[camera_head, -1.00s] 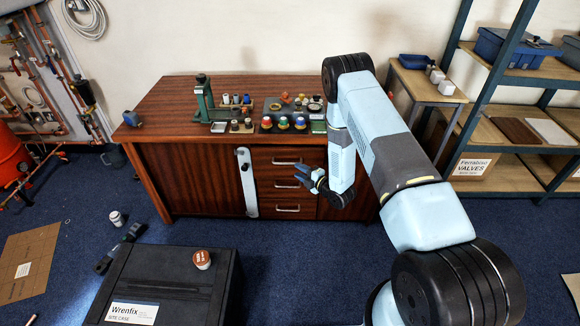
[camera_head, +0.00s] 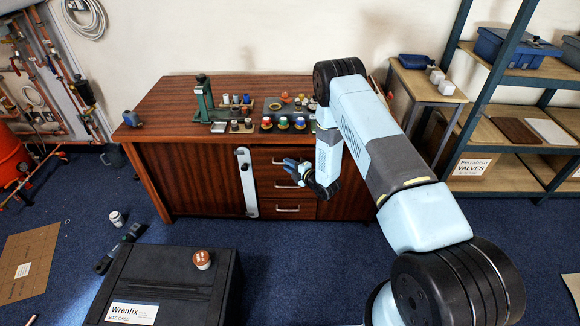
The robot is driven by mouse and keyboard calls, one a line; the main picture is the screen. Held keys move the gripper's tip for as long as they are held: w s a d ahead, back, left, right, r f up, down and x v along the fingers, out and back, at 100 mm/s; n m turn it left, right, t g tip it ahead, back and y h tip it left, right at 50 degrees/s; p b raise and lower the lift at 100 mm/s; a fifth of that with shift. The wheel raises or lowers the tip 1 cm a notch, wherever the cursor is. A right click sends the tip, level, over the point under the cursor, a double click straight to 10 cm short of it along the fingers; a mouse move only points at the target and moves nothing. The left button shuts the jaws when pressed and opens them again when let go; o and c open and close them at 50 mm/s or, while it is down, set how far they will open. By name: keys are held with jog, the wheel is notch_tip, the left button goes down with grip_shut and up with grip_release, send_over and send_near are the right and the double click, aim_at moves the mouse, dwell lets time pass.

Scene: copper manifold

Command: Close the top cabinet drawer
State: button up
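The wooden cabinet (camera_head: 200,185) stands against the wall with a column of drawers at its right side. The top drawer (camera_head: 264,156) is the uppermost front, just under the worktop. It looks nearly flush, and I cannot tell whether it sticks out a little. My gripper (camera_head: 289,166) is in front of the top drawer and covers its handle. I cannot tell whether it touches the front or how far apart its fingers are. The middle drawer (camera_head: 268,185) and bottom drawer (camera_head: 290,209) are below and look shut.
A pale upright bar (camera_head: 247,184) is on the cabinet front left of the drawers. The worktop holds a green press (camera_head: 204,98) and several small coloured pots (camera_head: 283,123). A black case (camera_head: 170,285) stands on the blue floor. Shelving (camera_head: 490,130) is at the right.

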aim_at(290, 158)
grip_shut()
jog(key=shift+s, duration=0.1)
jog(key=w, duration=0.4)
jog(key=shift+w+d, duration=0.15)
jog(key=shift+w, duration=0.2)
jog(key=shift+o, duration=0.4)
grip_release()
jog(key=shift+w+f, duration=0.1)
jog(key=shift+w, duration=0.05)
jog(key=shift+o, duration=1)
